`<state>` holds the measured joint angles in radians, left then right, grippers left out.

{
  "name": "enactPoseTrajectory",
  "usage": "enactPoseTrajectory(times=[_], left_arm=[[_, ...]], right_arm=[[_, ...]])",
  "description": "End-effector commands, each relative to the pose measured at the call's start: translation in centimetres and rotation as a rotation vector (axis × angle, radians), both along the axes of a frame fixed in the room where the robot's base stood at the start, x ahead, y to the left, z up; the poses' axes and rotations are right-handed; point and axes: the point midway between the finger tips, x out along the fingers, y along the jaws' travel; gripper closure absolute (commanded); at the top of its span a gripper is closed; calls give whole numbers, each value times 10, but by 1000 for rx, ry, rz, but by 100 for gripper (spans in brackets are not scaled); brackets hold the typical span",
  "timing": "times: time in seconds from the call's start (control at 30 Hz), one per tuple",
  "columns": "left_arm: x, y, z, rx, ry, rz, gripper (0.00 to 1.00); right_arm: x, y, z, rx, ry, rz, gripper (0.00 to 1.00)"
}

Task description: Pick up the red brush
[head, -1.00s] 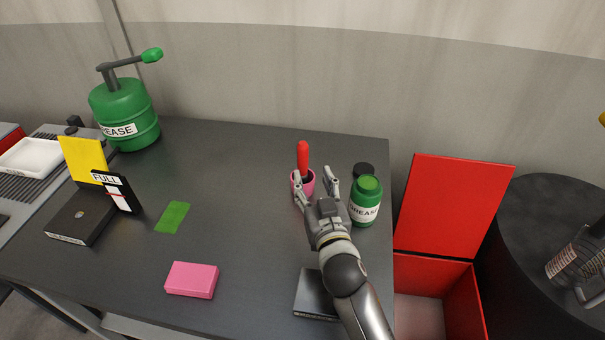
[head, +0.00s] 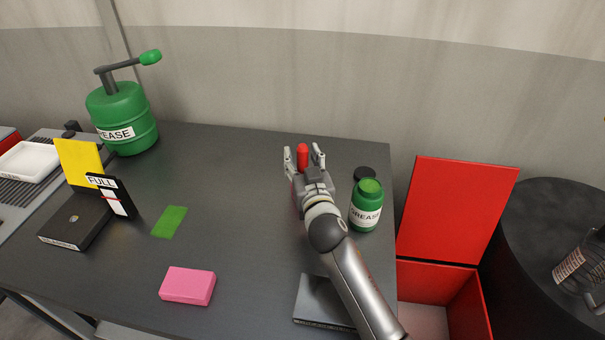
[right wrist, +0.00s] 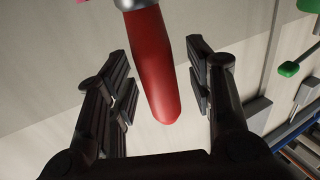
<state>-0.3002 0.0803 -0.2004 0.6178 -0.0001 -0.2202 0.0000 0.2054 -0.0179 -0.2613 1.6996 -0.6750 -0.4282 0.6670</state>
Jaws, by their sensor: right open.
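The red brush (head: 303,156) stands upright on the dark table, its red handle upward. My right gripper (head: 305,154) is open, with one finger on each side of the handle. In the right wrist view the handle (right wrist: 154,65) lies between the two open fingers (right wrist: 163,78), with a gap on both sides and a metal collar at the top. The pink cup (head: 296,202) around the brush's lower end is almost wholly hidden behind my right gripper. My left gripper is not in view.
A green grease jar (head: 366,208) stands close to the right of my right arm, with a dark lid (head: 364,173) behind it. A pink block (head: 187,286), a green cloth (head: 169,221) and a black box (head: 75,222) lie further left. An open red box (head: 455,215) is beyond the table's right edge.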

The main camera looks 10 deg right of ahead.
Motion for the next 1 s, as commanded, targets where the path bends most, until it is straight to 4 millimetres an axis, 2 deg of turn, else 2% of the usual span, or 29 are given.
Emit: enactPoseTrajectory(times=[0.13,0.17,0.5,0.53,0.8,0.87,1.0], left_arm=[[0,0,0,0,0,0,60],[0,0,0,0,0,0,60],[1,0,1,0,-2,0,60],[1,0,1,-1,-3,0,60],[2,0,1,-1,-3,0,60],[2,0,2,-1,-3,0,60],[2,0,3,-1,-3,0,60]], right_arm=[[0,0,0,0,0,0,52],[0,0,0,0,0,0,55],[0,0,0,0,0,0,98],[0,0,0,0,0,0,100],[0,0,5,0,-3,0,100],[0,0,11,-2,-5,-1,100],[0,0,36,-1,-8,0,100]])
